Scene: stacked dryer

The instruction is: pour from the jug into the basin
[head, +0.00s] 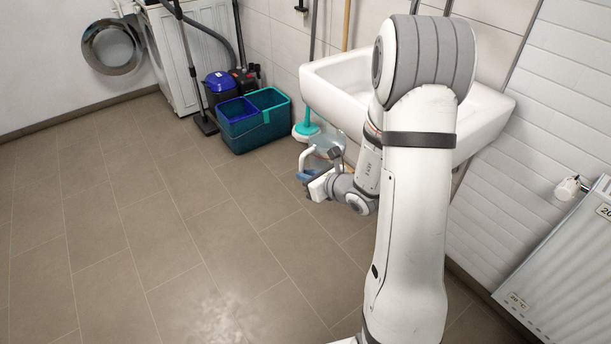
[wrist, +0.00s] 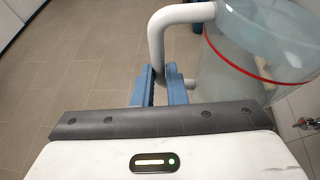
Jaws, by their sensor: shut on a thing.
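The jug (head: 328,146) is clear, with a white handle and a red line around it. It also shows in the wrist view (wrist: 265,45), at the upper right. My gripper (head: 308,174) is shut on the jug's handle; its blue fingers (wrist: 162,88) are on either side of the handle's lower part in the wrist view. The jug is held off the floor and looks roughly upright. My arm hides part of it, and I cannot tell its contents. The white basin (head: 322,78) is on the wall behind my arm. The jug appears below and in front of the basin's left end.
A teal and blue bucket (head: 262,133), a vacuum cleaner (head: 219,84) and a white machine with an open round door (head: 113,46) stand at the back. A radiator (head: 560,262) is at right. The tiled floor at left is clear.

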